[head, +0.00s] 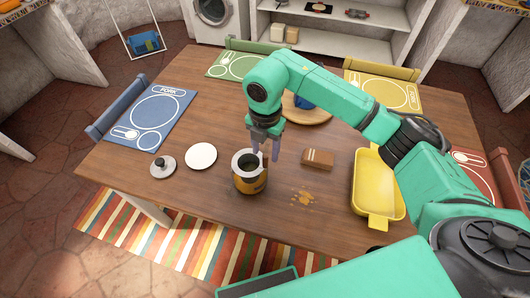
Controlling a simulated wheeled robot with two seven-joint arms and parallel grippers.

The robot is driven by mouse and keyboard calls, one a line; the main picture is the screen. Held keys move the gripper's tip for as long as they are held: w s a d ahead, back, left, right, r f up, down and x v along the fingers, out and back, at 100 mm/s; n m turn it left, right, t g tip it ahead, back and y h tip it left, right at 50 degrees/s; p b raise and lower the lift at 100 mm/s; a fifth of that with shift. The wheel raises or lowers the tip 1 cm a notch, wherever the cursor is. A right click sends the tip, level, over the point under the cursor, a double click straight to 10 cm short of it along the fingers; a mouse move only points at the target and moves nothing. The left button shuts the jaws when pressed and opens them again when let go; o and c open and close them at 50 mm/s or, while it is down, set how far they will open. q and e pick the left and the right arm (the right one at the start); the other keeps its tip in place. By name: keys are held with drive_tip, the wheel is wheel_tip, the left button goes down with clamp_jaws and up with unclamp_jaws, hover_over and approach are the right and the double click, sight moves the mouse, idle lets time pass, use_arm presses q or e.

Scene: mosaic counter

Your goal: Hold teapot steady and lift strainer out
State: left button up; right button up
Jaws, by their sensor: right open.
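The teapot (250,184), an orange-yellow pot with dark patterning, stands upright near the table's front edge. A grey rim (236,163) with a dark opening shows at its top; this may be the strainer seated inside, but I cannot make out its form. My right gripper (267,157) is open and points down at the right side of the pot's mouth. Its fingers partly cover the rim, and I cannot tell whether they touch it. My left gripper is not in view.
A grey knobbed lid (163,167) and a white round plate (201,156) lie left of the pot. A brown box (318,159), orange crumbs (303,197) and a yellow tray (378,192) are to the right. A round wooden board (317,116) lies behind my right arm.

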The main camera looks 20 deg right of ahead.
sight(265, 154)
wheel_tip(265, 154, down, 3)
drive_tip(key=shift+f, duration=0.1)
drive_tip(key=shift+s+f+p, duration=0.1)
drive_tip(key=shift+f+p, duration=0.2)
drive_tip(key=shift+f, duration=0.05)
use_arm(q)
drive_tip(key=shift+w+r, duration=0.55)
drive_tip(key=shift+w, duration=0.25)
use_arm(e)
drive_tip(key=shift+f, duration=0.2)
clamp_jaws()
